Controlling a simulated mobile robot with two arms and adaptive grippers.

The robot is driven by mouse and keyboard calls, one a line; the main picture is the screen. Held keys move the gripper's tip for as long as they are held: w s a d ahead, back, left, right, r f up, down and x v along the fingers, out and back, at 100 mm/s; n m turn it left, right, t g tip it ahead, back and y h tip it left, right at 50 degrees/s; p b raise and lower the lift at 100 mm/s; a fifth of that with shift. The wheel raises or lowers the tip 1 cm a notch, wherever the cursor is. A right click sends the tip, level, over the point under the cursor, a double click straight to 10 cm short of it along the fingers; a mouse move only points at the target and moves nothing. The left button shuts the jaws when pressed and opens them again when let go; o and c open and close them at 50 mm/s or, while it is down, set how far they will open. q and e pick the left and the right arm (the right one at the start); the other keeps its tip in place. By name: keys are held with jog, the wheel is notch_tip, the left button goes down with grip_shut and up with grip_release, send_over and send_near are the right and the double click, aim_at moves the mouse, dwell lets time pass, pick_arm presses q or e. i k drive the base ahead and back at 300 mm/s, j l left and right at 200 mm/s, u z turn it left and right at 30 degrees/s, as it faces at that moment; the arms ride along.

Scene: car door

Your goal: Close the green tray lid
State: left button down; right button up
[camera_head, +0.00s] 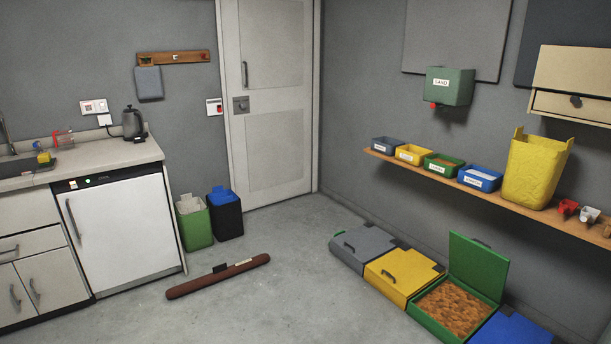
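The green tray (431,318) stands on the floor at the lower right, filled with brown, grainy material. Its green lid (478,266) is open and stands upright along the tray's back right side, with its flat inner face showing. Neither of my grippers is in this view.
A yellow lidded tray (398,272) and a grey one (361,246) stand left of the green tray, both shut. A blue one (513,329) is at its right, partly cut off. A wooden shelf (495,204) with bins runs above.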

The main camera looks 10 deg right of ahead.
aim_at(484, 269)
jog(key=i+l+z, duration=0.15)
jog(key=i+z, duration=0.15)
jog(key=i, duration=0.25)
jog(key=i+z, duration=0.3)
jog(key=i, duration=0.3)
jog(key=i+j+z, duration=0.1)
jog(key=i+z, duration=0.2)
jog(key=i, duration=0.25)
jog(key=i+j+z, duration=0.3)
jog(key=i, duration=0.3)
